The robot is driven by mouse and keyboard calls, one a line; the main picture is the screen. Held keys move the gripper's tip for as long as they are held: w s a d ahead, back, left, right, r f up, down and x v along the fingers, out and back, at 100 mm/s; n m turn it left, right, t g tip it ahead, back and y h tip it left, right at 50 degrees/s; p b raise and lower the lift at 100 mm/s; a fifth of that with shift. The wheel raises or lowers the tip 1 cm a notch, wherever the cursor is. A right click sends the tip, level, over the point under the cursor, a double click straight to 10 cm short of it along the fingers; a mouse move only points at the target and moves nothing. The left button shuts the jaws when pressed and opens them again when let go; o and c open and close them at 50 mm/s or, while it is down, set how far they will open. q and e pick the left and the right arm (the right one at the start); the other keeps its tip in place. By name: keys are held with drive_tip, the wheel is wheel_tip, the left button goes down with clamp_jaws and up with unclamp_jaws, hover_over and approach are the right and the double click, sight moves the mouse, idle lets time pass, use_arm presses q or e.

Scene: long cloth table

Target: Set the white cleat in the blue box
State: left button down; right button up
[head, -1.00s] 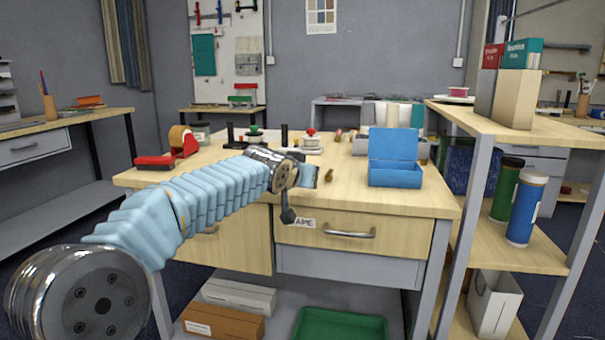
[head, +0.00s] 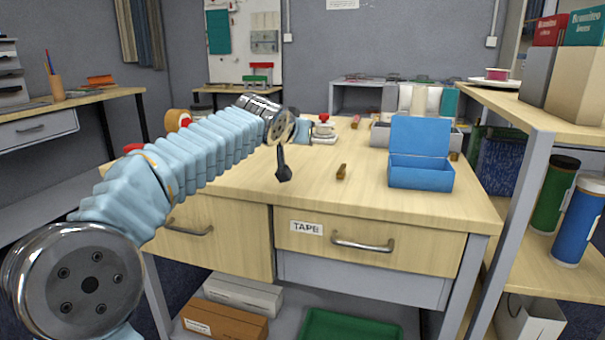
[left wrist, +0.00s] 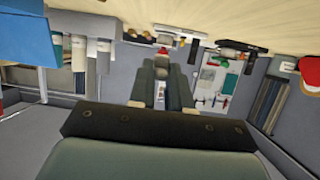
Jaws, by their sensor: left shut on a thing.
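The blue box (head: 420,173) stands on the wooden bench at the right, its lid up at the back. My left arm reaches over the bench from the left. My left gripper shows in the left wrist view (left wrist: 163,75), with its two dark fingers close together, shut on a small pale thing, the white cleat (left wrist: 161,73); its shape is mostly hidden. In the head view the fingers are hidden or hard to make out; a dark part hangs below my wrist, left of the box and apart from it. My right gripper is not in view.
A small brown piece (head: 341,171) lies left of the box. A red-topped item (head: 323,129) and a grey bin (head: 385,134) stand behind. A shelf unit (head: 545,118) borders the right side. The bench front (head: 365,205) is clear.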

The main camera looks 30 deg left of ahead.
sight(300, 179)
use_arm(q)
wheel_tip(300, 179, down, 8)
drive_tip(key=shift+r+b, duration=0.2)
drive_tip(key=shift+b, duration=0.7)
drive_tip(key=shift+f, duration=0.1)
drive_tip(key=shift+f, duration=0.15)
drive_tip(key=c, duration=1.1)
unclamp_jaws()
drive_tip(key=shift+o, duration=0.2)
